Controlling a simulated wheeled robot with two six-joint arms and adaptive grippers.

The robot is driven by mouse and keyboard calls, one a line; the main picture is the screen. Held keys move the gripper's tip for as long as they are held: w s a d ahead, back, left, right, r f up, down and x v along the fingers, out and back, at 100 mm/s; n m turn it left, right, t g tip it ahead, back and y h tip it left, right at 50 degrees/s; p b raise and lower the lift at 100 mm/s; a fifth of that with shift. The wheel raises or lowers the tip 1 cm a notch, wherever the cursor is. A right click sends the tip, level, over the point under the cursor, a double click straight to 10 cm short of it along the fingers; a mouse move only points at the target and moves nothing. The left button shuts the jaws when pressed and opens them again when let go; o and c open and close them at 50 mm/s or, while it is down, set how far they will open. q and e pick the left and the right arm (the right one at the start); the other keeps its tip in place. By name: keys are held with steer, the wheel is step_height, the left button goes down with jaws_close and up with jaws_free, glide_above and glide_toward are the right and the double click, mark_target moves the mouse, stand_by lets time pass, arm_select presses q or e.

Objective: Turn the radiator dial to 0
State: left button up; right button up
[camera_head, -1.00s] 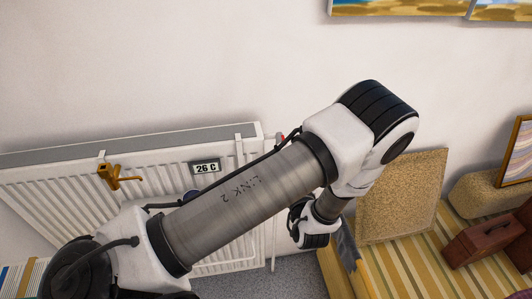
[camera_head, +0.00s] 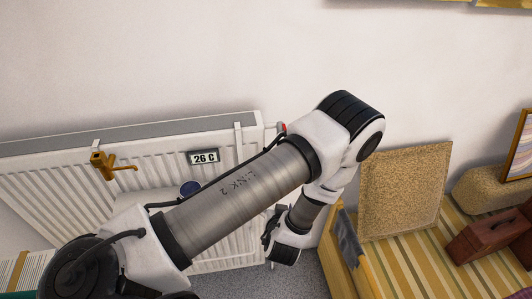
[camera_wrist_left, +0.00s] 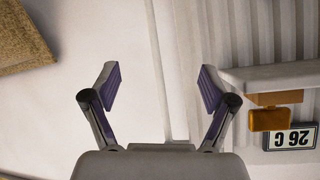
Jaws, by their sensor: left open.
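The white radiator (camera_head: 60,150) hangs on the wall at the left in the head view. A small red-marked part (camera_head: 283,127), which looks like the dial, shows at its top right corner, just above my left arm; its setting is too small to read. My left gripper (camera_wrist_left: 160,85) is open and empty in the left wrist view, with pale wall and radiator ribs beyond its fingers. In the head view its wrist is low, right of the radiator, and its fingertips are not clear. I cannot make out the dial in the wrist view. My right gripper is not in view.
A 26 C display (camera_head: 204,157) and a brass tap-like piece (camera_head: 108,166) are on the radiator front. A cork-like board (camera_head: 405,190) leans on the wall at right, beside a wooden edge (camera_head: 343,250).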

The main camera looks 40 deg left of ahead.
arm_select(q)
steer(key=s+d+f+m+g+h+b, duration=0.1)
steer(key=s+f+m+g+h+b, duration=0.1)
steer(key=s+f, duration=0.4)
step_height(320, 180, down, 4)
steer(key=shift+d+r+g+h+b, duration=0.15)
steer(key=shift+g+h+b, duration=0.4)
steer(key=shift+b, duration=0.6)
steer(key=shift+w, duration=0.1)
